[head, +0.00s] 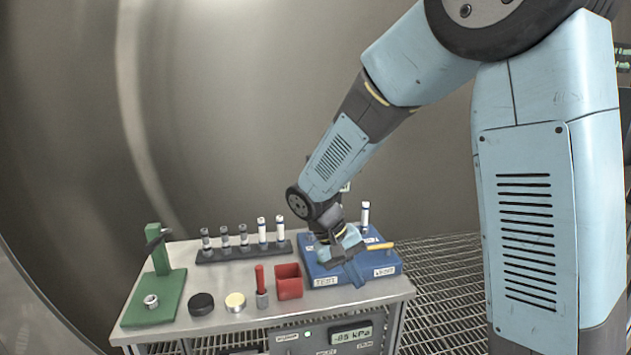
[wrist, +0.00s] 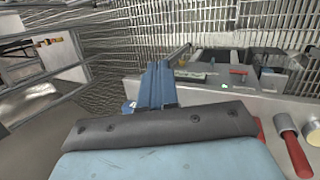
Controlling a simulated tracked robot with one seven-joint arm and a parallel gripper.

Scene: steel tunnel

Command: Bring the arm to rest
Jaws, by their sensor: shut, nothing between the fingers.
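My arm reaches from the upper right of the head view down to the work cart (head: 228,317). My gripper (head: 355,276) hangs over the front of the blue block (head: 385,271) near the cart's right end. Its blue fingers are shut with nothing between them. The fingers also show in the wrist view (wrist: 155,86), closed together and pointing away. I cannot tell from these views whether the fingertips touch the block.
A dark rack (head: 225,254) holds several vials. In front are a red box (head: 289,281), a red-handled tool (head: 261,287), two round discs and a green stand (head: 156,297). A white-capped vial (head: 365,216) stands on the block. Grated floor (head: 445,265) lies to the right.

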